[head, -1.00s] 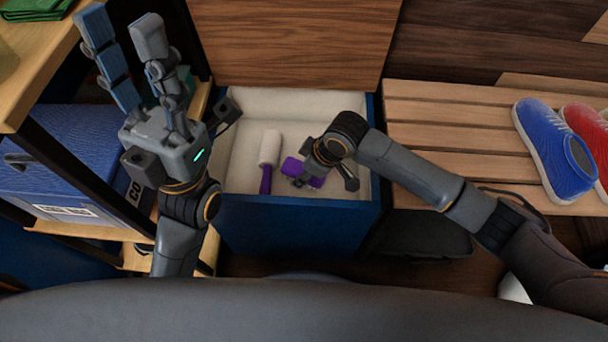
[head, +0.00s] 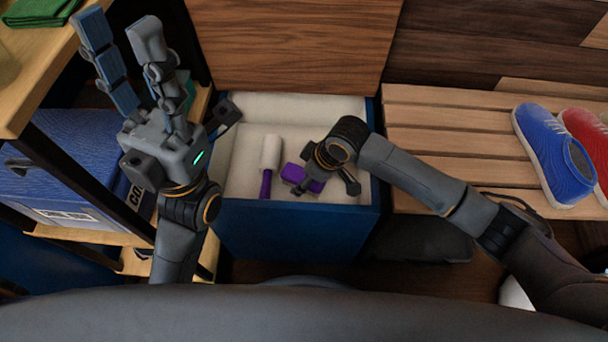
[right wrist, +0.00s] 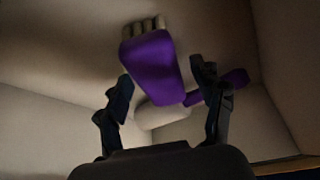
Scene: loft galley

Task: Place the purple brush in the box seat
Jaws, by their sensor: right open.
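The box seat (head: 300,228) stands open, a blue box with a cream lining and its wooden lid raised behind it. The purple brush (head: 293,172) is inside, partly hidden under my right gripper (head: 326,184). In the right wrist view the purple brush (right wrist: 152,68) shows its pale bristles at the top. There the open right gripper (right wrist: 160,80) has one finger on each side of the brush's near end, with gaps visible. I cannot tell whether the brush touches the lining. My left gripper (head: 172,75) is open and empty, raised left of the box.
A lint roller (head: 270,152) with a purple handle lies in the box, left of the brush. A slatted bench (head: 445,135) with blue shoes (head: 553,150) and red shoes (head: 588,130) is at the right. A shelf with a blue case (head: 70,165) stands at the left.

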